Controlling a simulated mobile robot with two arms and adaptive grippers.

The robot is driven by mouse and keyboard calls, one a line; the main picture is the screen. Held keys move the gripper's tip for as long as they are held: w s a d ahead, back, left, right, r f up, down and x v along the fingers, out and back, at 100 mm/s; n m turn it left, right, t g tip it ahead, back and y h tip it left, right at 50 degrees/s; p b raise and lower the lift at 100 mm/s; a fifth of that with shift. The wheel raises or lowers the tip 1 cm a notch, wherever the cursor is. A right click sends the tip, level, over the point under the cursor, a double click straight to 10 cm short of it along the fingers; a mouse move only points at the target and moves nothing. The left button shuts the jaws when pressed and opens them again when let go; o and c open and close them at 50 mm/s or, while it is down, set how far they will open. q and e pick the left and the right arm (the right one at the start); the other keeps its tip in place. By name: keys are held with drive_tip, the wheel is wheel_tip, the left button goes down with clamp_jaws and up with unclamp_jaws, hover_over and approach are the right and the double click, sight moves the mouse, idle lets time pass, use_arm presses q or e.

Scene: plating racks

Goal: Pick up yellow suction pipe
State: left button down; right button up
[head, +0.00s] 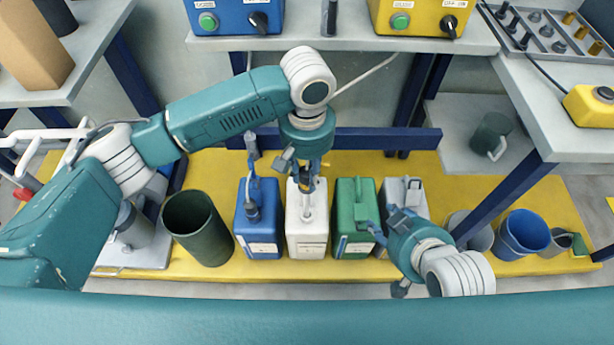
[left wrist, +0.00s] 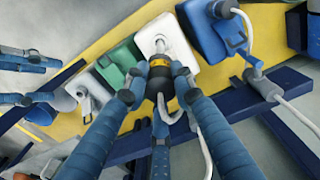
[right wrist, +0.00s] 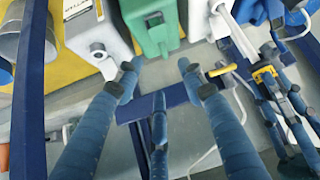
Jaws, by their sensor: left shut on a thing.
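The yellow suction pipe has a black head with a yellow band (left wrist: 160,66) and a pale hose trailing from it. My left gripper (left wrist: 158,84) is shut around this head, above the white canister (head: 306,235). In the head view my left gripper (head: 306,178) points down and its fingers partly hide the pipe. The pipe's lower end appears to be at the white canister's mouth; how deep it sits I cannot tell. My right gripper (right wrist: 158,68) is open and empty, beside the green canister (right wrist: 152,25). In the head view it is at the green canister's lower right (head: 372,230).
A blue canister (head: 262,225) with its own pipe stands left of the white one. A grey canister (head: 405,190) stands right of the green one. A dark green bin (head: 196,228) and a blue bucket (head: 522,235) flank the row. Dark blue shelf legs and a bar stand behind.

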use_arm(q)
wheel_tip(320, 180, up, 4)
drive_tip(key=shift+r+p, duration=0.2)
drive_tip(key=shift+p, duration=0.45)
wheel_tip(320, 180, up, 3)
drive_tip(key=shift+r+p, duration=0.1)
drive_tip(key=shift+p, duration=0.5)
wheel_tip(320, 180, up, 4)
drive_tip(key=shift+f+p, duration=0.2)
drive_tip(key=shift+p, duration=0.3)
drive_tip(key=shift+r, duration=0.85)
use_arm(e)
drive_tip(key=s+d+f+g, duration=0.1)
drive_tip(key=s+g, duration=0.1)
drive_tip(key=s, duration=0.2)
drive_tip(key=s+d+f+g+h, duration=0.1)
drive_tip(key=s+d+g, duration=0.1)
drive_tip(key=s, duration=0.3)
drive_tip(key=shift+s+f+g, duration=0.25)
drive_tip(key=shift+f+g, duration=0.05)
drive_tip(key=shift+f, duration=0.1)
use_arm(q)
drive_tip(key=shift+p, duration=0.3)
use_arm(e)
drive_tip(key=shift+w, duration=0.1)
